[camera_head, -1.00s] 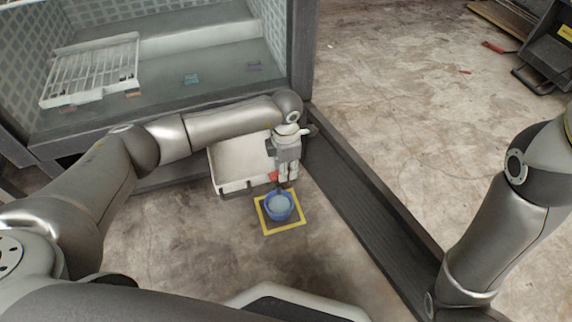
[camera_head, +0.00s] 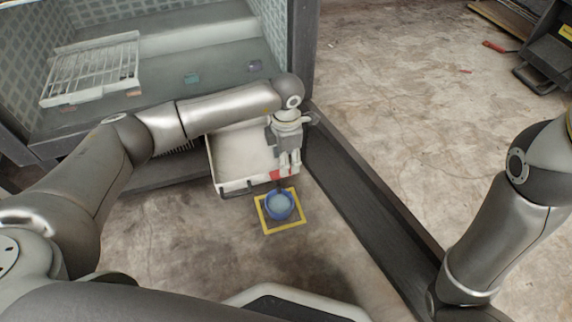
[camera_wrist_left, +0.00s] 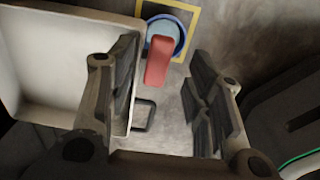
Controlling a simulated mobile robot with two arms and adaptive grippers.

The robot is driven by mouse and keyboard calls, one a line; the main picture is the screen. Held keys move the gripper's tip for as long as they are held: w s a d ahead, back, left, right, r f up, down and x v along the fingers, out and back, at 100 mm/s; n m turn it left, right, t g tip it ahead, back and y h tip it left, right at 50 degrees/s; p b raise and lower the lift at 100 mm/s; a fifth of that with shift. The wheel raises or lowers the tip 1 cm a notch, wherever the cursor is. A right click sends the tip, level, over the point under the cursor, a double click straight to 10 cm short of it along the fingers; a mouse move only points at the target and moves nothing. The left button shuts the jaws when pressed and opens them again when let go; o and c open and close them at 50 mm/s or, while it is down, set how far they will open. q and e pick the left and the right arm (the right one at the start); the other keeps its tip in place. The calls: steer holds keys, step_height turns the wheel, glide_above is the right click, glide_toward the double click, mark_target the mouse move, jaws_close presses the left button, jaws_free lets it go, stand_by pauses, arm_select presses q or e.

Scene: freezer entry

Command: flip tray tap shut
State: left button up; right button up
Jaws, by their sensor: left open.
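A white tray (camera_head: 232,154) juts out low at the front of the freezer. A red tap lever (camera_head: 275,175) is at its front right corner, above a blue bowl (camera_head: 279,206). My left gripper (camera_head: 288,172) is beside the lever. In the left wrist view its open fingers (camera_wrist_left: 160,105) are apart, with the red lever (camera_wrist_left: 158,60) visible beyond and between the tips. I cannot tell whether a finger touches the lever. The blue bowl (camera_wrist_left: 178,27) lies partly hidden behind the lever, holding something pale blue. My right gripper is out of view.
A yellow square marking (camera_head: 285,230) surrounds the bowl on the floor. A dark rail (camera_head: 365,215) runs along the right. A white rack (camera_head: 92,70) sits in the freezer. Open concrete floor (camera_head: 415,100) lies right of the rail.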

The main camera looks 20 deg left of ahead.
arm_select(q)
step_height(320, 180, up, 8)
stand_by(0.6)
